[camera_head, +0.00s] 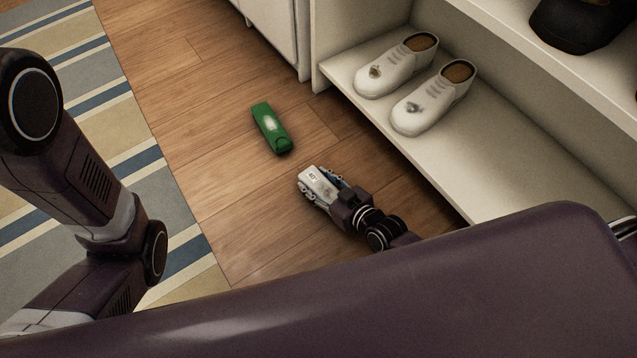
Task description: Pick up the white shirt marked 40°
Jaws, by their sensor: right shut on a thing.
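A small white item with a dark mark that looks like "40" (315,177) shows low over the wooden floor, near the middle of the head view. It fits the white shirt marked 40°, though it is too small to make out as a shirt. My right gripper (318,188) is shut on it, and the fingers hide part of its sides. I cannot tell whether the item touches the floor. My left arm shows at the left, but its gripper is out of view.
A green bottle-like item (271,129) lies on the floor beyond my right gripper. A white shelf unit (440,165) stands at the right, with two stained white shoes (418,108) on its low shelf. A striped rug (75,105) covers the left floor.

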